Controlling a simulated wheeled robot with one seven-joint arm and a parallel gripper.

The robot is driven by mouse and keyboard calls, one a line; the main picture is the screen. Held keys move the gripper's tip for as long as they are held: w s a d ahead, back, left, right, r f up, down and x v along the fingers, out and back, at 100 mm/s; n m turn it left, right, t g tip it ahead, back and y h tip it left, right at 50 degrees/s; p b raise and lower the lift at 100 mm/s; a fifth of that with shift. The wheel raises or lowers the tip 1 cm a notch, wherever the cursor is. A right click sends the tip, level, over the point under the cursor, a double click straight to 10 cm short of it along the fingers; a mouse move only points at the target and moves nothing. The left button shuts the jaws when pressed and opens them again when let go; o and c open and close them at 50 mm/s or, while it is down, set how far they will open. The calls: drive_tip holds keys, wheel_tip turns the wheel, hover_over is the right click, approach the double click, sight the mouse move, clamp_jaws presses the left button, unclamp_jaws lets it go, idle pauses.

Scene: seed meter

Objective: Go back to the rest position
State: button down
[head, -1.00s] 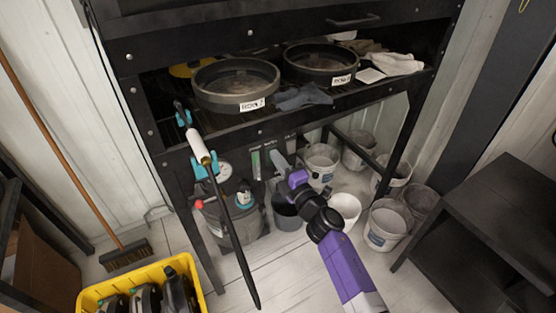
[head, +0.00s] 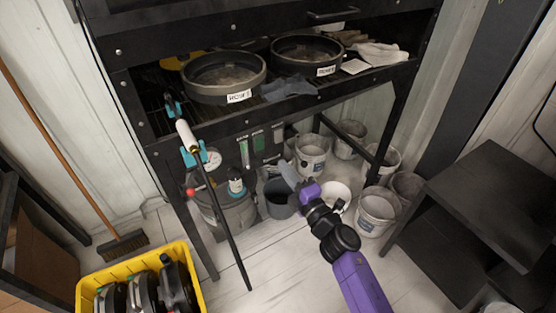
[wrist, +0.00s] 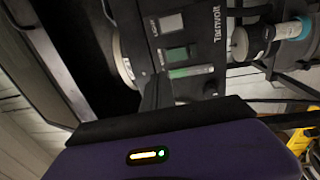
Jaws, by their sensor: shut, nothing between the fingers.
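My gripper (head: 287,174) is at the end of my purple arm in the head view, in front of the lower part of the black rack. It appears shut, with nothing held. In the wrist view a dark finger (wrist: 156,92) points at a dark panel (wrist: 190,60) with a grey slot and a green slot. The same panel (head: 259,145) hangs under the rack's shelf in the head view, above and left of my gripper. I cannot tell the exact gap between them.
The black rack (head: 215,130) carries two round labelled pans (head: 225,93) and cloths. Several buckets (head: 378,210) stand below. A canister with a gauge (head: 235,218) and a leaning wand (head: 225,230) are left. A yellow crate (head: 92,282) and dark shelf (head: 485,190) flank clear floor.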

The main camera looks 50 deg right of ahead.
drive_tip(key=shift+v, duration=0.8)
drive_tip(key=shift+r, duration=0.2)
